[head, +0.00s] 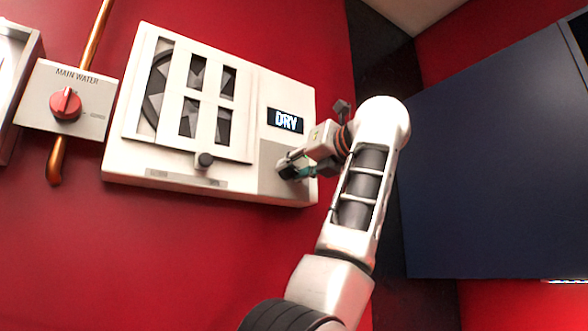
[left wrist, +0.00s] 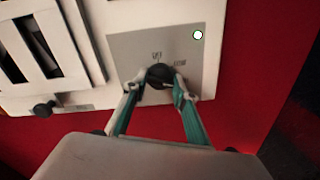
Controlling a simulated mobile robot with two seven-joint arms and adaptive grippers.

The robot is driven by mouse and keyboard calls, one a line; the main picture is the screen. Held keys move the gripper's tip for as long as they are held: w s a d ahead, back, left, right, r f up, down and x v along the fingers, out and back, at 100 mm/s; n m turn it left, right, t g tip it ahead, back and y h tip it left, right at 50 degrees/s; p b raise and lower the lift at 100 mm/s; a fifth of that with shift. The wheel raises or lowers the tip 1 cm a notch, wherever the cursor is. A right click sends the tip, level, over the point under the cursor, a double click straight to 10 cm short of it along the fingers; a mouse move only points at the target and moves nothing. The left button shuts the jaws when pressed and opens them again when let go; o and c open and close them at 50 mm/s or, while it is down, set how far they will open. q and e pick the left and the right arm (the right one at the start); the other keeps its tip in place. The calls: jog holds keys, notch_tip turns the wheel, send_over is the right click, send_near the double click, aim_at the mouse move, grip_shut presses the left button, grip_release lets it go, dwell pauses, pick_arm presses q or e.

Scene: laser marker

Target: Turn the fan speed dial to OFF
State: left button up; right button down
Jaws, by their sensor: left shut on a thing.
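The fan speed dial (left wrist: 160,76) is a dark round knob on a grey panel (left wrist: 128,47) at the lower right of the white fan unit. My left gripper (head: 288,168) reaches this panel from the right in the head view. In the left wrist view its fingers (left wrist: 158,84) are closed on the dial, one on each side. Small markings show on the panel above the dial, one looking like OFF, but they are hard to read. The fingers hide much of the dial in the head view. My right gripper is in neither view.
The white fan unit (head: 260,87) has a lit DRY display (head: 285,121), a slatted grille and a black knob (head: 204,160) below it. A red main water valve (head: 66,104) is at left. A dark blue panel (head: 490,160) stands at right. The wall is red.

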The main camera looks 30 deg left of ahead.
pick_arm(q)
jog(key=n, duration=1.2)
jog(key=shift+r+n, duration=0.1)
jog(key=shift+n, duration=0.2)
jog(key=n, duration=0.4)
jog(key=shift+n, duration=0.3)
jog(key=n, duration=0.4)
jog(key=shift+r, duration=0.1)
jog(key=shift+n, duration=0.4)
jog(key=o, duration=1.1)
jog(key=shift+w, duration=0.1)
jog(key=shift+m, duration=0.3)
